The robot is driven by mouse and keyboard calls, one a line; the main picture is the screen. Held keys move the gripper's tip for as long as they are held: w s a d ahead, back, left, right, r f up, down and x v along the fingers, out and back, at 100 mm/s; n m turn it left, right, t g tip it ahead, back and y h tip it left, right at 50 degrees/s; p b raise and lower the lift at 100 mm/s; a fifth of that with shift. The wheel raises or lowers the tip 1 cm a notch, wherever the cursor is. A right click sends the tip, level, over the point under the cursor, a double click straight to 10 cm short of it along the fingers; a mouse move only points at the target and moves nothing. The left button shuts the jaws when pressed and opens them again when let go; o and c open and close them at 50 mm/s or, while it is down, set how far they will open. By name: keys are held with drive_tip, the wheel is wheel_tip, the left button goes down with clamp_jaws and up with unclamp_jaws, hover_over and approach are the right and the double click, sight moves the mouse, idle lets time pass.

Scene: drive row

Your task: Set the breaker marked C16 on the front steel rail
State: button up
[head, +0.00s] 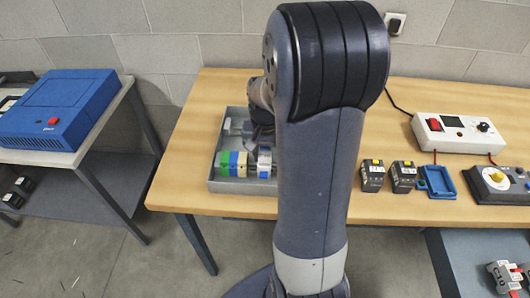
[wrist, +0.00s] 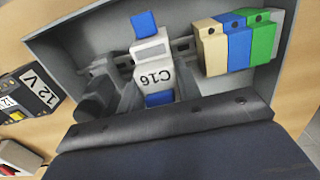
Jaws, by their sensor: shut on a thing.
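The breaker marked C16 (wrist: 153,73) is pale grey with blue ends. It also shows in the head view (head: 264,160), beside my arm. My gripper (wrist: 143,90) is shut on it, inside the grey open box (wrist: 70,45). In the head view, my gripper (head: 262,137) is partly hidden by my arm. The front steel rail (wrist: 183,46) runs behind the breaker and carries beige, blue and green blocks (wrist: 238,42). The breaker is over this rail, with a gap to the beige block. I cannot tell whether it touches the rail.
Two dark blocks (head: 372,175) (head: 403,176) and a blue tray (head: 437,182) stand right of my arm. A blue case (head: 60,110) is on the left bench. The box walls are close around my gripper.

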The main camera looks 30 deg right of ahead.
drive_tip(key=shift+f+b, duration=0.4)
drive_tip(key=shift+f, duration=0.05)
idle(0.5)
drive_tip(key=o, duration=1.2)
wheel_tip(320, 180, up, 11)
drive_tip(key=shift+f, duration=0.1)
wheel_tip(320, 180, down, 11)
drive_tip(key=shift+r, duration=0.1)
drive_tip(key=shift+r+p, duration=0.3)
drive_tip(key=shift+r, duration=0.1)
drive_tip(key=shift+f+b, duration=0.25)
drive_tip(key=shift+b, duration=0.1)
